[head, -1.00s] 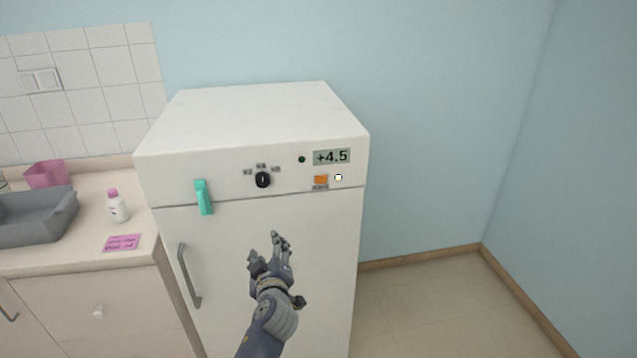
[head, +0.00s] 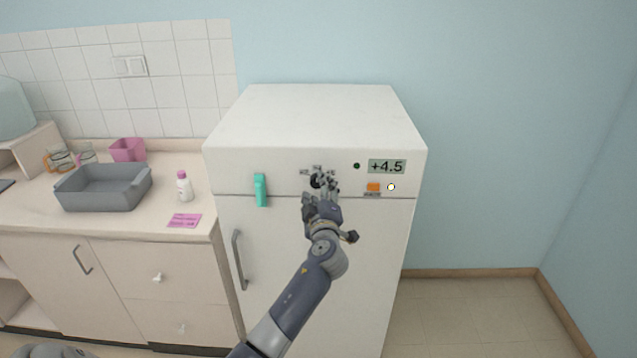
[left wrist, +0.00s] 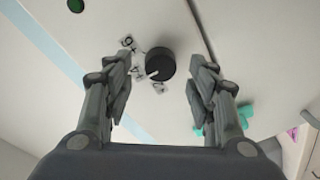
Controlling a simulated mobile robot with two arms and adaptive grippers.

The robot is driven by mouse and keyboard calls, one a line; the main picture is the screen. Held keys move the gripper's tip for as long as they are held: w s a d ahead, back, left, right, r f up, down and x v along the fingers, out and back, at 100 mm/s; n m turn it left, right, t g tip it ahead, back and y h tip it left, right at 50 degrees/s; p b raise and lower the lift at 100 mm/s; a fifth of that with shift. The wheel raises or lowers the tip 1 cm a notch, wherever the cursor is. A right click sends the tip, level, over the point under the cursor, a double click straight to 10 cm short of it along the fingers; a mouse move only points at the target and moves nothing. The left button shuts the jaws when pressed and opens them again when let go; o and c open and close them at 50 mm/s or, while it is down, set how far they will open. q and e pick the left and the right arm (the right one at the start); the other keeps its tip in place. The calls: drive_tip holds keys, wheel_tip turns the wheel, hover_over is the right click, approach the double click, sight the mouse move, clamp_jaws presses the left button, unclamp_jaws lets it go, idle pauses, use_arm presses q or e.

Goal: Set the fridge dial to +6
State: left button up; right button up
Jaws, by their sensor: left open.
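The white fridge (head: 310,125) stands against the wall. Its black dial (head: 316,181) is on the front panel, partly covered by my fingers in the head view. My left gripper (head: 322,192) is open in front of it. In the left wrist view the dial (left wrist: 160,63) lies between the spread fingers of the left gripper (left wrist: 157,80), with no clear contact. The dial's white pointer mark faces the printed numbers, apparently between 4 and 2. The display (head: 387,167) reads +4.5. My right gripper is not in view.
A teal clip-like piece (head: 261,190) is on the panel left of the dial. An orange button (head: 373,187) and a lit lamp (head: 391,187) are to the right. The fridge handle (head: 239,260) is below left. A counter with a grey tub (head: 100,190) stands at left.

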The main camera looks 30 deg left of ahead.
use_arm(q)
drive_tip(key=shift+x, duration=1.05)
drive_tip(key=c, duration=1.1)
drive_tip(key=shift+f, duration=0.15)
drive_tip(key=m+b, duration=0.2)
drive_tip(key=b, duration=0.1)
drive_tip(key=m+b, duration=0.2)
drive_tip(key=b, duration=0.2)
drive_tip(key=shift+f+m, duration=0.2)
drive_tip(key=shift+m, duration=0.1)
drive_tip(key=m+t+b, duration=0.1)
drive_tip(key=m+b, duration=0.1)
drive_tip(key=m, duration=0.1)
drive_tip(key=shift+r+m+b, duration=0.1)
drive_tip(key=shift+m+b, duration=0.2)
drive_tip(key=shift+m, duration=0.1)
drive_tip(key=m, duration=0.2)
drive_tip(key=shift+s+m+b, duration=0.1)
drive_tip(key=shift+m+b, duration=0.25)
drive_tip(key=shift+m, duration=0.65)
